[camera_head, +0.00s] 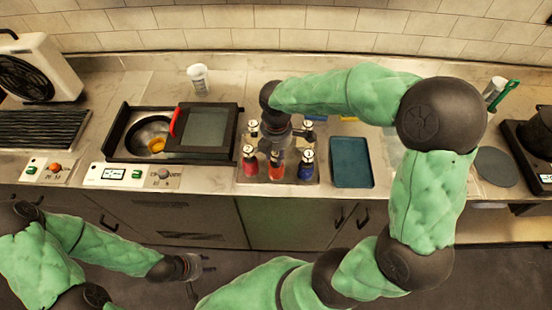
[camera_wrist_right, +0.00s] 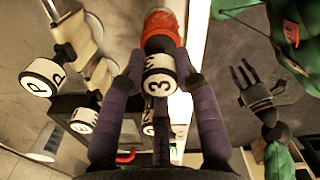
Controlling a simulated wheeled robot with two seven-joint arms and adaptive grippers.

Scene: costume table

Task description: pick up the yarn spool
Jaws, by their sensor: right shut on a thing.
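The front row shows a red (camera_head: 250,167), an orange-red (camera_head: 276,168) and a blue piece (camera_head: 306,170). I cannot tell whether the held piece is clear of the rack. My left gripper (camera_head: 206,263) is open and empty, low before the counter.
Pale pieces with caps marked P (camera_wrist_right: 42,77) stand close beside the right gripper. A black unit with a dark lid (camera_head: 207,127) is left of the rack, a blue-grey tray (camera_head: 351,163) right.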

